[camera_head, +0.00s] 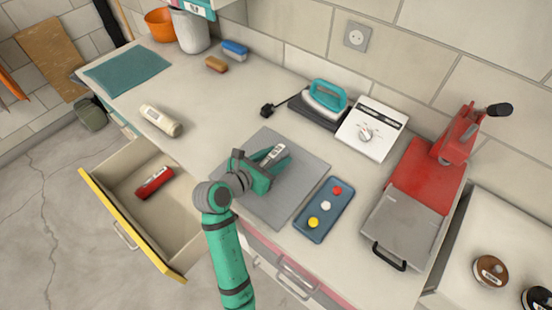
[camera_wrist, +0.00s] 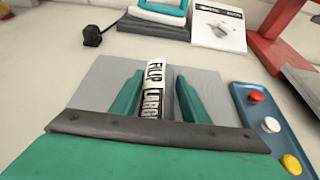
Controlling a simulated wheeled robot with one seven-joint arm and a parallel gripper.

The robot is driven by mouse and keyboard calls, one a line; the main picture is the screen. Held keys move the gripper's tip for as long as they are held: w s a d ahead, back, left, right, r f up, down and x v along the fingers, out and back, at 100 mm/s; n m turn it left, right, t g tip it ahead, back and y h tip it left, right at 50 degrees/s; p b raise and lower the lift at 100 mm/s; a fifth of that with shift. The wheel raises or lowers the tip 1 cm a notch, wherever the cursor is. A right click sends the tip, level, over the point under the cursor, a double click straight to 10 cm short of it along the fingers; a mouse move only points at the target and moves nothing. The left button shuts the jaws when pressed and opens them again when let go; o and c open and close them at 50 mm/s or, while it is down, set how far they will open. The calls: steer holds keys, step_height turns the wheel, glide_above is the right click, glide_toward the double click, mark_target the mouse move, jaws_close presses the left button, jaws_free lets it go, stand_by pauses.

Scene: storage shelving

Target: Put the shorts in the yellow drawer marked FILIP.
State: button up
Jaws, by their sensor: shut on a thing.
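My gripper (camera_head: 273,160) is shut on a white roll (camera_wrist: 153,85) with black lettering that reads FILIP and LARGE, over the grey mat. The roll shows between the two green fingers in the wrist view; its shape alone does not tell whether it is the shorts. A drawer with a yellow front (camera_head: 128,232) is pulled open at the left, below the counter. Inside it lies a red rolled item (camera_head: 154,183). No name is readable on the drawer's front. Another off-white roll (camera_head: 160,120) lies on the counter above the drawer.
The grey mat (camera_head: 300,196) lies under my gripper. A blue tray with coloured discs (camera_head: 323,209), a teal iron (camera_head: 325,96), a white box (camera_head: 370,130) and a red press (camera_head: 425,180) stand to the right. A teal cloth (camera_head: 127,69) lies far left.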

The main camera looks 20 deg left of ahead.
steer(key=shift+s+d+f, duration=0.1)
steer(key=shift+f, duration=0.3)
steer(key=shift+s, duration=0.1)
steer(key=shift+f, duration=0.1)
steer(key=o, duration=1.1)
steer(key=shift+o, duration=0.2)
